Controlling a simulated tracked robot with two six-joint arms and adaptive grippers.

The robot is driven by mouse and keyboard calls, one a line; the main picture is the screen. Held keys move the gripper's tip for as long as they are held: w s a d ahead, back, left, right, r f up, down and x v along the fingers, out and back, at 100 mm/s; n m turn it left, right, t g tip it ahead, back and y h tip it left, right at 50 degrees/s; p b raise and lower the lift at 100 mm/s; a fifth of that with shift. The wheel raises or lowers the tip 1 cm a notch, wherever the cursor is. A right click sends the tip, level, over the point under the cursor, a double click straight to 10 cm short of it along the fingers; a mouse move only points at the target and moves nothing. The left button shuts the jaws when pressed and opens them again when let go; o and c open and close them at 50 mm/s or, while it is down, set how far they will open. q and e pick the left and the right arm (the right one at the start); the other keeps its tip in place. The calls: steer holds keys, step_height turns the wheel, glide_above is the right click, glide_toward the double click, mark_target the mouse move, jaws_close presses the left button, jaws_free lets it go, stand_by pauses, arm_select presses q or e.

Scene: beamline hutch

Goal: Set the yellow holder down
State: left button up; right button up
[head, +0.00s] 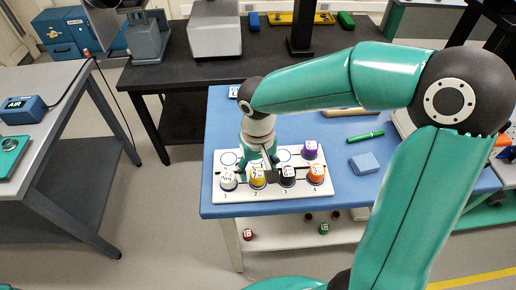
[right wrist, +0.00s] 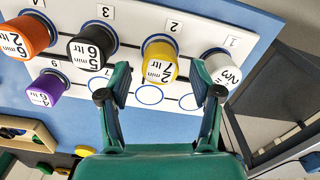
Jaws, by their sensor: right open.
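The yellow holder (head: 257,176) stands upright at the spot marked 2 in the front row of the white numbered board (head: 210,192). It also shows in the right wrist view (right wrist: 160,64), with a printed label on its top. My right gripper (head: 258,163) is over the board, just behind the yellow holder. In the right wrist view the fingers of my right gripper (right wrist: 160,78) are spread, with the yellow holder between and just beyond their tips and gaps on both sides. My left gripper is not in view.
A white holder (head: 228,179), a black holder (head: 288,176) and an orange holder (head: 316,174) stand in the front row. A purple holder (head: 310,149) stands behind. A blue block (head: 364,163) and green pen (head: 365,136) lie on the blue table (head: 345,185). Small objects lie below.

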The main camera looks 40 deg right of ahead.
mark_target(258, 174)
step_height(258, 174, up, 9)
stand_by(0.3)
stand_by(0.5)
